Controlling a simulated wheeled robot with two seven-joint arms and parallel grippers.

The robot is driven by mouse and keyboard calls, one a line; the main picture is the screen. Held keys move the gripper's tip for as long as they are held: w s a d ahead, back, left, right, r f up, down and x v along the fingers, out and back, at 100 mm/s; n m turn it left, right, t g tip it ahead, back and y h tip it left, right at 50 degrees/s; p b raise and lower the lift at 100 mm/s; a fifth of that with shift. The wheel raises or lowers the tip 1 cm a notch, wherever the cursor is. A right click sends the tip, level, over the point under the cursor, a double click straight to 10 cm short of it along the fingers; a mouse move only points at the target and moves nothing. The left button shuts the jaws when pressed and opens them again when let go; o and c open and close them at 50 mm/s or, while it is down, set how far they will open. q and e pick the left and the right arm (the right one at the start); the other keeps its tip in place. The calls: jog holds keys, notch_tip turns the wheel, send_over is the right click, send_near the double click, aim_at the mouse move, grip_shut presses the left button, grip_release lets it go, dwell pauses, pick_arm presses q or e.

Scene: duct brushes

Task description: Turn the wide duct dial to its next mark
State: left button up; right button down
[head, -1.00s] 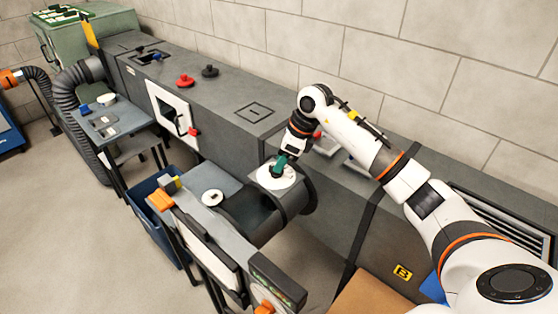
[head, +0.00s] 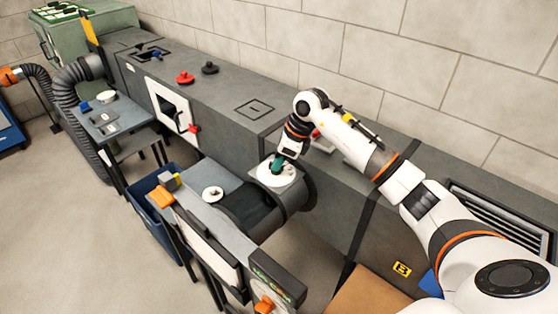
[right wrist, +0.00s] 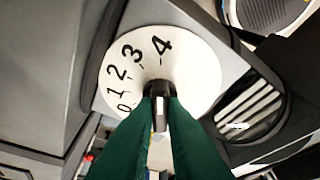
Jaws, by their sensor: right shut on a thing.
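The wide duct dial (head: 268,180) is a white round plate on top of the wide grey duct end. In the right wrist view the dial plate (right wrist: 200,70) shows black numbers 0 to 4 along its left and upper edge, with 4 near the top. A dark knob (right wrist: 158,78) stands at its middle. My right gripper (head: 277,165) is over the dial with its green fingers down at the knob. In the right wrist view its fingertips (right wrist: 160,97) are shut on the knob, hiding part of it. My left gripper is out of view.
A long grey duct housing (head: 225,95) runs along the wall, with a red knob (head: 185,77) and a black knob (head: 210,68) on top. A smaller white dial (head: 212,194) lies left of the wide dial. A blue bin (head: 150,190) stands on the floor.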

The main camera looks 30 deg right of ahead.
jog(key=shift+w+d+f+n+g+b, duration=0.15)
jog(key=shift+n+g+b, duration=0.25)
jog(key=shift+n+b, duration=0.65)
jog(key=shift+n+g+y+b, duration=0.3)
jog(key=shift+n+g+b, duration=0.1)
jog(key=shift+n+b, duration=0.8)
jog(key=n+g+b, duration=0.1)
jog(key=n+b, duration=0.1)
jog(key=n, duration=0.1)
jog(key=shift+w+n, duration=0.15)
jog(key=shift+n, duration=0.1)
jog(key=shift+w+n+g+b, duration=0.1)
jog(key=shift+n+g+b, duration=0.6)
jog(key=shift+n, duration=0.8)
jog(key=shift+r, duration=0.2)
jog(key=c, duration=1.5)
grip_release()
jog(key=v, duration=1.2)
jog(key=shift+w, duration=0.15)
